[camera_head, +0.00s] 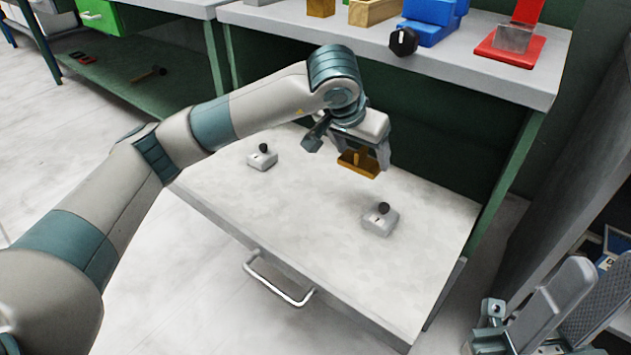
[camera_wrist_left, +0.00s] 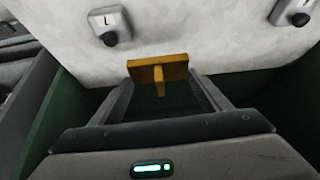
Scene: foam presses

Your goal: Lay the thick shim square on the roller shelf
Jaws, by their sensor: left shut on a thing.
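My left gripper (camera_head: 362,152) is shut on an amber-brown block with an upright grip, which I take to be the thick shim (camera_head: 358,164). In the left wrist view the shim (camera_wrist_left: 143,69) shows as a flat bar with a short stem between the fingers (camera_wrist_left: 160,88). It is over the back part of the pale pull-out shelf (camera_head: 310,225); I cannot tell whether it touches the surface. My right gripper (camera_head: 580,300) is at the lower right, its fingers apart and empty.
Two small white blocks with black knobs, one at the left (camera_head: 262,158) and one at the front right (camera_head: 380,219), stand on the shelf. A bench (camera_head: 440,65) above the shelf's back carries wooden blocks, a blue block (camera_head: 430,22) and a red stand (camera_head: 511,48). The shelf's middle is clear.

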